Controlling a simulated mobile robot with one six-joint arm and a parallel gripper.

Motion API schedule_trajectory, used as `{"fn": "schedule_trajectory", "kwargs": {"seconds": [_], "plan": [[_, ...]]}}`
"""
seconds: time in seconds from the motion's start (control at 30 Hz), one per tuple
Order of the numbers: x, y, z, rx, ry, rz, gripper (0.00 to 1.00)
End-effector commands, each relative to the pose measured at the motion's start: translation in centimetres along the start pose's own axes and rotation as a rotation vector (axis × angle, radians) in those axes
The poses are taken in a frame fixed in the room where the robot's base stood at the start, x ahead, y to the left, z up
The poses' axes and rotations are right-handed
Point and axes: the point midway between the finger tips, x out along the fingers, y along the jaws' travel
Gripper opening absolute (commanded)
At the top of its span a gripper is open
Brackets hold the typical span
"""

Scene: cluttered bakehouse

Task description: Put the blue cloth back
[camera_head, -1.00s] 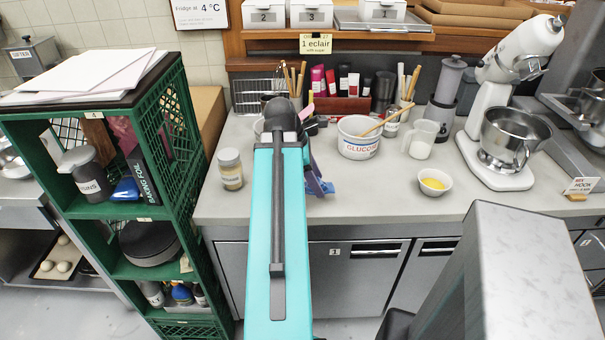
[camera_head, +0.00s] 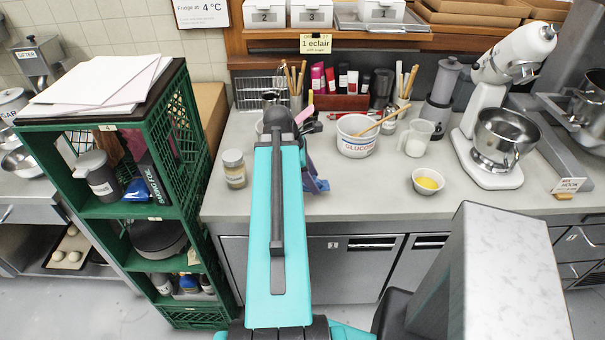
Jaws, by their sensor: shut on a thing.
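The blue cloth (camera_head: 313,178) hangs crumpled just right of my turquoise arm, over the grey counter (camera_head: 375,203). Its left part is hidden behind the arm. My gripper (camera_head: 309,128) shows only in part past the dark end of my arm, at the top of the cloth. It is shut on the cloth, though its fingertips are mostly hidden. I cannot tell whether the cloth's lower edge touches the counter.
A labelled jar (camera_head: 234,170) stands left of the arm. A glucose tub (camera_head: 356,140), a jug (camera_head: 416,138), a yellow-filled bowl (camera_head: 427,180) and a mixer (camera_head: 492,110) stand to the right. A green crate shelf (camera_head: 190,205) is at left. The counter's front strip is clear.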

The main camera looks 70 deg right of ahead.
Motion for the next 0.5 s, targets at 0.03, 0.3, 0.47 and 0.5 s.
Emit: {"fn": "schedule_trajectory", "kwargs": {"seconds": [0.03, 0.3, 0.47, 0.5], "plan": [[-0.2, 0.7, -0.2, -0.001, 0.0, 0.001, 0.28], [-0.4, 3.4, -1.8, -0.001, 0.0, -0.001, 0.28], [-0.4, 4.4, -2.5, 0.0, 0.0, 0.0, 0.28], [-0.4, 4.5, -2.6, 0.001, 0.0, 0.0, 0.28]]}}
